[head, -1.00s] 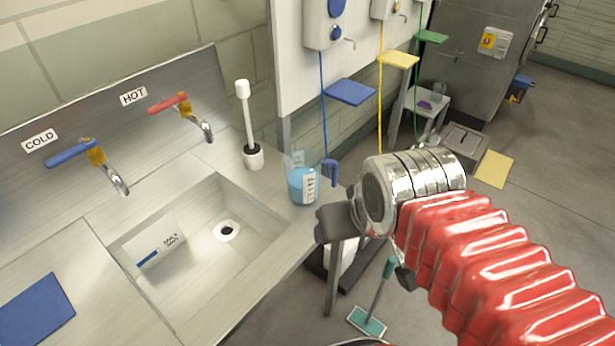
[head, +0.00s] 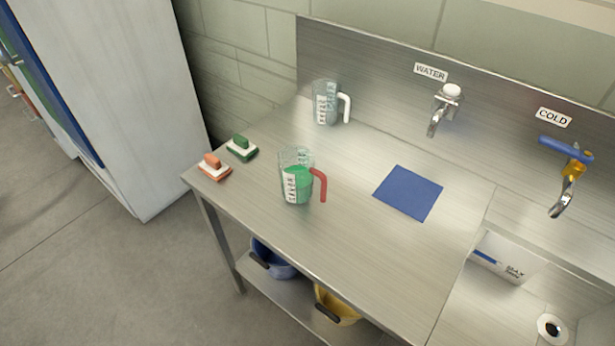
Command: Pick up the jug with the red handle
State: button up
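The jug with the red handle (head: 297,176) stands upright on the steel counter (head: 345,240), near its front left part. It is clear, with white markings and green contents low inside. Its red handle (head: 320,184) points right. A second clear jug with a white handle (head: 326,103) stands behind it by the back wall panel. My gripper is not in this view.
An orange brush (head: 213,168) and a green brush (head: 241,149) lie left of the jug. A blue cloth (head: 408,193) lies to its right. The WATER tap (head: 445,107) and COLD tap (head: 567,175) stand behind. Blue (head: 274,262) and yellow (head: 337,306) buckets sit below.

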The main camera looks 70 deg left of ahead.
aim_at(296, 163)
jog(key=u, duration=4.4)
jog(key=i, duration=0.05)
jog(key=z, duration=0.65)
